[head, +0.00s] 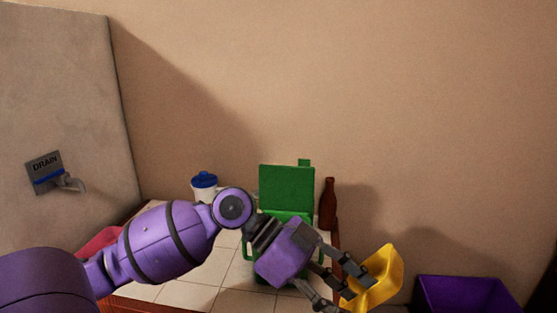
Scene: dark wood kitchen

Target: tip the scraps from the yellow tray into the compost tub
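The yellow tray (386,273) is at the lower right, tilted, to the right of the tiled counter's edge. My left gripper (350,286) is shut on its near left side. No scraps can be made out. The green compost tub (248,247) stands on the counter with its green lid (287,189) raised upright at the back. My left forearm and gripper pass in front of the tub and hide most of its body. The tray is to the right of the tub, apart from it. My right gripper is not in view.
A white jar with a blue lid (204,181) stands left of the tub, and a brown bottle (328,205) stands right of it. A purple bin (466,294) is at the lower right. A pink item (99,243) is partly hidden at left. Front tiles (240,300) look clear.

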